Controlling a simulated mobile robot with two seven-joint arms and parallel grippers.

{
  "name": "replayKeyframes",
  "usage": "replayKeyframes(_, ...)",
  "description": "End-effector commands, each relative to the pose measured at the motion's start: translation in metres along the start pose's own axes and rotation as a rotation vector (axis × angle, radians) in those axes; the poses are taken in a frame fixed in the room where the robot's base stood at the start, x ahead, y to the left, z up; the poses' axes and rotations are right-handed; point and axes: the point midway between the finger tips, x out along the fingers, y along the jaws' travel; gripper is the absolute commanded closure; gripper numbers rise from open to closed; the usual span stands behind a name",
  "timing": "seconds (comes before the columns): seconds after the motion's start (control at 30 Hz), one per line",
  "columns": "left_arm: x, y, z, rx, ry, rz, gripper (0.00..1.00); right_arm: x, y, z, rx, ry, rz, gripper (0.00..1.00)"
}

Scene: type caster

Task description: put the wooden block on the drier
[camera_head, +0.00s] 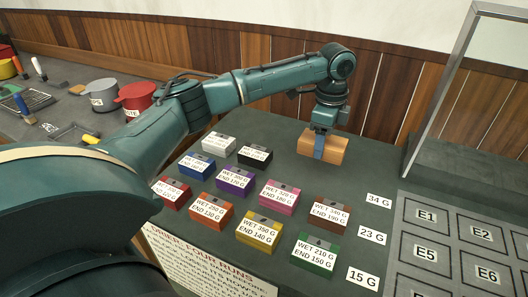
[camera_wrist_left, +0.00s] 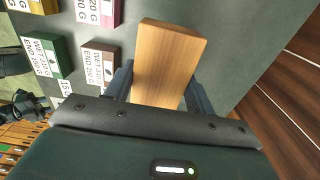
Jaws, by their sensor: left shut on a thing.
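The plain wooden block (camera_head: 330,147) is at the back of the dark table, near the wood-panelled wall. My left gripper (camera_head: 321,143) reaches down from above and is shut on it, with a finger across its near side. In the left wrist view the wooden block (camera_wrist_left: 168,62) sits between the two fingers (camera_wrist_left: 158,90). I cannot tell whether it touches the table or hangs just above it. I cannot tell for sure which thing is the drier; a grey pad with marked squares (camera_head: 403,213) lies at the right. My right gripper is not in view.
Several coloured labelled blocks, such as a pink one (camera_head: 278,197) and a green one (camera_head: 315,253), stand in front of the wooden block. Weight cards (camera_head: 372,236) lie beside the pad. A metal frame (camera_head: 440,90) rises behind it. Pots (camera_head: 134,98) stand far left.

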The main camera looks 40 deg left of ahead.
Motion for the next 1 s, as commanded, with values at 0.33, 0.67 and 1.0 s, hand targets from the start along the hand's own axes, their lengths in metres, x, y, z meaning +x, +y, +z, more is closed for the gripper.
replayKeyframes(0.33,0.056,0.000,0.000,0.000,-0.001,0.001,0.73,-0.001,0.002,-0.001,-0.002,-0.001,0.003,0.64)
replayKeyframes(0.67,0.092,0.001,0.001,-0.001,-0.002,0.002,0.73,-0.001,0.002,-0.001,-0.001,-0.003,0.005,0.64)
replayKeyframes(1.0,0.097,0.001,0.000,0.000,-0.001,0.001,0.73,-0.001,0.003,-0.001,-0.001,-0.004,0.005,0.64)
